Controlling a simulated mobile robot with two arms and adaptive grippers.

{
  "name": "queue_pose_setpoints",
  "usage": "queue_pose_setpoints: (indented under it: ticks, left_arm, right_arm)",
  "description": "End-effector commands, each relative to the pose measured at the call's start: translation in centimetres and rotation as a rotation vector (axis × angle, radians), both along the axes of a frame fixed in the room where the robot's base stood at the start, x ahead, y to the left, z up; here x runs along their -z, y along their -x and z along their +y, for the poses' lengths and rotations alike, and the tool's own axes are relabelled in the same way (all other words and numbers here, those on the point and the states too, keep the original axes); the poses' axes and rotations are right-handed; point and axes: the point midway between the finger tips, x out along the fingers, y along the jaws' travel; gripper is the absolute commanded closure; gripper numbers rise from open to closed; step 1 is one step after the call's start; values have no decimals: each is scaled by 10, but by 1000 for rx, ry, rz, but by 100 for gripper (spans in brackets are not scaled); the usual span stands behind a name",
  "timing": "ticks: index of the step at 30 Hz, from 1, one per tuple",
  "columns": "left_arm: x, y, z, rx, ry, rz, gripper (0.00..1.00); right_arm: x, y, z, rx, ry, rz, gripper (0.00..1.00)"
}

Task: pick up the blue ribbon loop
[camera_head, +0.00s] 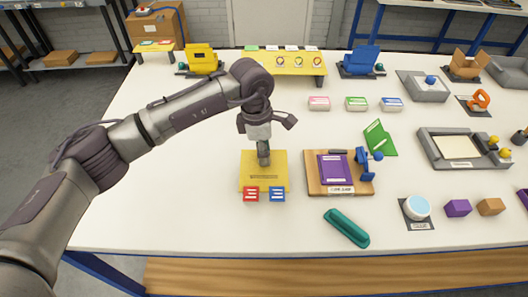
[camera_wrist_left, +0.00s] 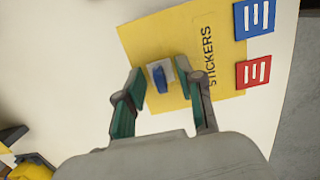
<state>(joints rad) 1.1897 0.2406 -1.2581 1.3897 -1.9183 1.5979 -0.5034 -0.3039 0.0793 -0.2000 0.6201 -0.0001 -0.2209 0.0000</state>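In the left wrist view, a small blue piece (camera_wrist_left: 159,79) sits on a pale square on the yellow stickers sheet (camera_wrist_left: 150,40). It could be the blue ribbon loop, but it is too small to make out a loop. My left gripper (camera_wrist_left: 162,72) is open, with one finger on each side of the piece and a gap to each. In the head view, my left gripper (camera_head: 263,160) points down over the yellow stickers sheet (camera_head: 250,183) and hides the blue piece. My right gripper is not in view.
A red sticker (camera_head: 251,194) and a blue sticker (camera_head: 277,194) lie at the sheet's near edge. To the right are a wooden board (camera_head: 314,186) with a purple card and a blue device (camera_head: 365,163). A teal bar (camera_head: 346,228) lies in front. The table's left side is clear.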

Motion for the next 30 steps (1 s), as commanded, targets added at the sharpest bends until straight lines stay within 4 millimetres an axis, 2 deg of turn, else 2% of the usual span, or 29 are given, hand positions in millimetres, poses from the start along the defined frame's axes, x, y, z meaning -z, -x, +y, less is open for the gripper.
queue_pose_setpoints:
  ticks: [2, 6, 9, 23, 26, 30]
  left_arm:
    - [0, 0, 0, 0, 0, 0, 64]
    - [0, 0, 0, 0, 0, 0, 88]
    - [0, 0, 0, 0, 0, 0, 100]
    - [-4, -1, 0, 0, 0, -2, 100]
    - [-10, -1, 0, 0, 0, -2, 100]
    - [-29, -1, 0, 0, 0, -5, 100]
  right_arm:
    - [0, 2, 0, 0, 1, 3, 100]
    - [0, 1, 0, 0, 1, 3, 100]
    - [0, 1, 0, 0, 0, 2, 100]
    - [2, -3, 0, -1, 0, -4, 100]
    - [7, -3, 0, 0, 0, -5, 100]
    - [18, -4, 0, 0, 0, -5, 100]
